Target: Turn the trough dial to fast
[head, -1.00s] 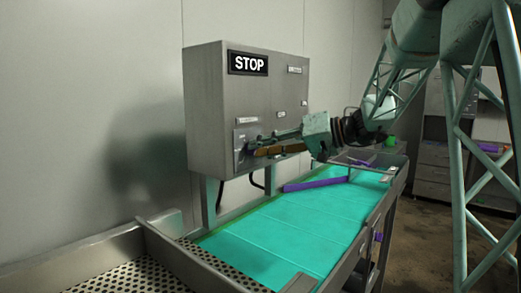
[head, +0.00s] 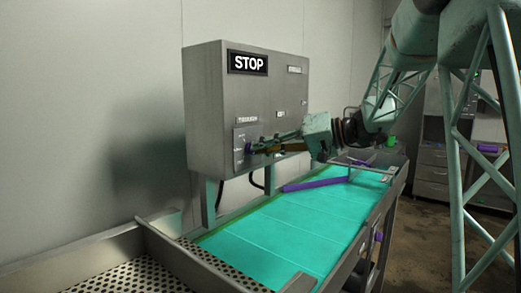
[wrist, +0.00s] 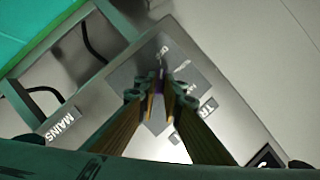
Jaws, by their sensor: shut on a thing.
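The trough dial is a small purple knob (head: 249,148) on a plate at the lower left of the grey control box's front. In the wrist view the dial (wrist: 160,76) shows as a purple sliver between the fingertips. My gripper (head: 254,147) reaches in from the right, and its orange-lined fingers (wrist: 161,82) are shut on the dial. The fingers hide most of the dial and parts of its plate (wrist: 188,72). The label above reads TROUGH (head: 248,120). I cannot read which mark the dial points to.
The control box (head: 205,110) carries a STOP sign (head: 248,63) and other small labels, one reading MAINS (wrist: 61,122) in the wrist view. Below runs a turquoise trough (head: 270,240) with a purple bar (head: 315,184) across it. A perforated metal tray (head: 145,270) lies at front left.

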